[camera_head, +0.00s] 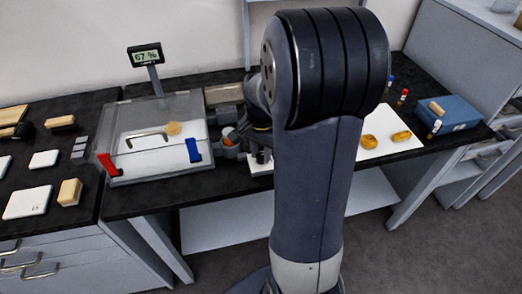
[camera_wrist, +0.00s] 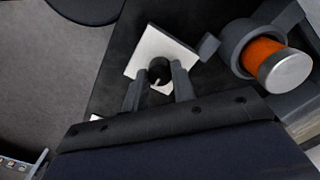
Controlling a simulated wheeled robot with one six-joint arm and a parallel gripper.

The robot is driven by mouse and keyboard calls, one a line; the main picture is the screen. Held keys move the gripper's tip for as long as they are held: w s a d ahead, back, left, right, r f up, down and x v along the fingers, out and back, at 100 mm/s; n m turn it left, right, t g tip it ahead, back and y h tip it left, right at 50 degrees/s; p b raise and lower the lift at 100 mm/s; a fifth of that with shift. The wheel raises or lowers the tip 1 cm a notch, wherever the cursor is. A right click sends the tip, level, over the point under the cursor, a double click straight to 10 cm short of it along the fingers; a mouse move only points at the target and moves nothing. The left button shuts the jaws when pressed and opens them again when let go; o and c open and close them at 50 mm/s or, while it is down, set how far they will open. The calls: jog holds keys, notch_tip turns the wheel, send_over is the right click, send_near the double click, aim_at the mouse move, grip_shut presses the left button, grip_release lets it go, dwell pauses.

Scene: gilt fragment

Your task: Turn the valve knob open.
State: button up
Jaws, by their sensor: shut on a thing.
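The valve knob (camera_wrist: 160,67) is small, black and round, with a pale pointer mark. It sits over a white square plate (camera_wrist: 150,45) in the wrist view. My gripper (camera_wrist: 158,76) has one finger on each side of the knob and is shut on it. In the head view my arm hides most of the gripper. The white plate (camera_head: 256,170) shows there just left of my arm, on the black bench top.
An orange cylinder with a metal cap (camera_wrist: 285,70) sits in a grey ring holder close right of the knob. A clear box (camera_head: 150,112) with red and blue clips stands left. A white sheet (camera_head: 385,147) with amber pieces and a blue box (camera_head: 455,113) lie right.

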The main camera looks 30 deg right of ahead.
aim_at(261, 155)
jog(key=shift+m, duration=0.4)
jog(key=o, duration=1)
notch_tip(261, 155, up, 11)
jog(key=shift+f, duration=0.15)
notch_tip(261, 155, down, 11)
jog(key=shift+r, duration=0.1)
dwell(0.6)
